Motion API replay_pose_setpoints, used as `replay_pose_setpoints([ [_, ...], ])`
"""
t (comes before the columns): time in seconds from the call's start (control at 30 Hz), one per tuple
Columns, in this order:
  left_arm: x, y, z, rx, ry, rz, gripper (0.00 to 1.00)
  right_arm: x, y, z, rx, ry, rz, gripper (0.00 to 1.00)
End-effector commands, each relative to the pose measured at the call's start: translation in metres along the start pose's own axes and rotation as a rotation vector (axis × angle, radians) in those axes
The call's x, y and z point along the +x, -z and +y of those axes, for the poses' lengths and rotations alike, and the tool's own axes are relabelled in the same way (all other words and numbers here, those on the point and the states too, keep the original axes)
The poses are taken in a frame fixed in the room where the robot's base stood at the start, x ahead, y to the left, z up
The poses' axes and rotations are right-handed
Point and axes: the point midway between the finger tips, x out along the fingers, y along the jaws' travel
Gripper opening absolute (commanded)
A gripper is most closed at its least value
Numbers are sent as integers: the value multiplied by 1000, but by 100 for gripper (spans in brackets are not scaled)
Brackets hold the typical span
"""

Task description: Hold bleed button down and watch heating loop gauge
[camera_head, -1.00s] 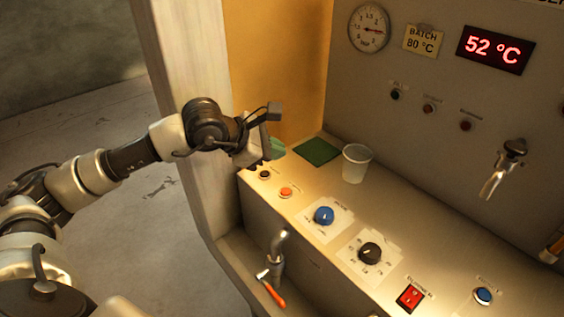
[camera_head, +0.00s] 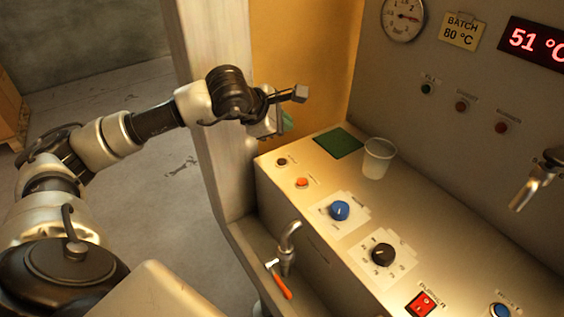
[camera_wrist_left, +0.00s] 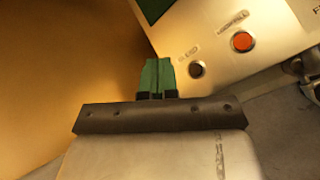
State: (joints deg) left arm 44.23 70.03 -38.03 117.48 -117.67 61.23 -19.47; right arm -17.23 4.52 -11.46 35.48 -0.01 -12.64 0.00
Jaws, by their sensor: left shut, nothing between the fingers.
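The bleed button (camera_head: 281,161) is a small black button near the left end of the console top. In the left wrist view the dark button labelled BLEED (camera_wrist_left: 197,69) lies just right of the fingertips. My left gripper (camera_head: 287,121) is shut and empty, its green fingertips raised above and apart from the button. In the left wrist view the green fingers (camera_wrist_left: 157,75) are closed together. The round gauge (camera_head: 403,17) is on the back wall; its top edge is cut off and its reading is too small to tell. My right gripper is out of view.
An orange-red button (camera_head: 302,182) sits beside the bleed button. A blue knob (camera_head: 340,210), a black knob (camera_head: 383,254) and a red switch (camera_head: 421,304) follow along the console. A clear cup (camera_head: 377,158) stands near a green pad (camera_head: 338,143). The red display (camera_head: 535,42) shows 51 °C.

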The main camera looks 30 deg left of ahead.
Motion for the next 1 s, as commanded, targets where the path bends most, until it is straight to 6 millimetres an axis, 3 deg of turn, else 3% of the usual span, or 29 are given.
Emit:
replay_pose_setpoints([
  [0.3,33,25,-24,1,1,2,0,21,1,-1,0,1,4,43],
  [0.43,47,34,-34,1,-1,0,0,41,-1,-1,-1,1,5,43],
  [0.6,52,38,-37,1,-1,-1,0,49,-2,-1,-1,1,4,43],
  [1.0,51,37,-37,1,0,0,0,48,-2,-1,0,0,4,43],
])
